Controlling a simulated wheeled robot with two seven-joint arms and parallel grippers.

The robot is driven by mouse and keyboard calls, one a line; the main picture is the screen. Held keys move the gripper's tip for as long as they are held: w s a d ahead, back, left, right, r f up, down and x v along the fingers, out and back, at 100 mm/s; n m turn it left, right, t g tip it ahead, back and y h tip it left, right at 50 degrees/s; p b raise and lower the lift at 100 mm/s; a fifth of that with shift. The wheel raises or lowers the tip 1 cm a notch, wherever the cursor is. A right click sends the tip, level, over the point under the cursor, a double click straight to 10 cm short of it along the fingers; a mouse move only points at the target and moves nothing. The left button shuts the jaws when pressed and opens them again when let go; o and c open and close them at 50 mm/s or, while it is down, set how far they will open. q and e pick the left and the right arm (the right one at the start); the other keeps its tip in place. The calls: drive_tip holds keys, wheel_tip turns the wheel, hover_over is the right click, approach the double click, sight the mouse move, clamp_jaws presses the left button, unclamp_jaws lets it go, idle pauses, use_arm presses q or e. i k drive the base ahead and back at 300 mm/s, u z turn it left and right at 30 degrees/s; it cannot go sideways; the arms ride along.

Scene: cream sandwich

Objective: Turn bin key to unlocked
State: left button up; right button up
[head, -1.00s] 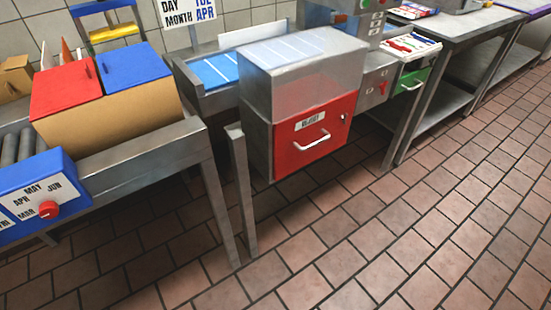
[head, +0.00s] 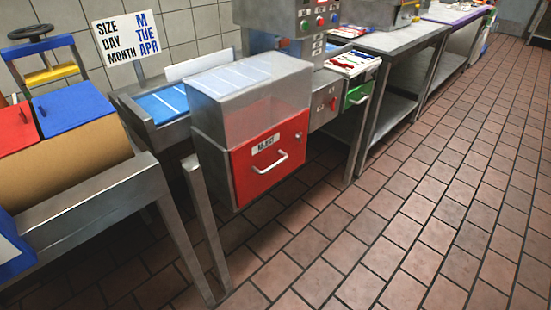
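The reject bin (head: 270,160) is a red-fronted drawer with a white handle and a label reading like "REJECT". It sits under a clear box (head: 250,95) on the conveyor line, in the middle of the head view. A small dark keyhole or key (head: 298,136) shows near the upper right of the red front; its turn position is too small to tell. The drawer front looks closed. Neither of my grippers is in the head view.
A grey panel with a red switch (head: 333,104) and a green drawer (head: 358,93) stand right of the bin. A metal post (head: 207,225) stands at its front left. The tiled floor (head: 400,220) in front and right is clear.

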sight(298, 135)
drive_tip(key=z, duration=0.1)
drive_tip(key=i, duration=1)
drive_tip(key=u, duration=0.35)
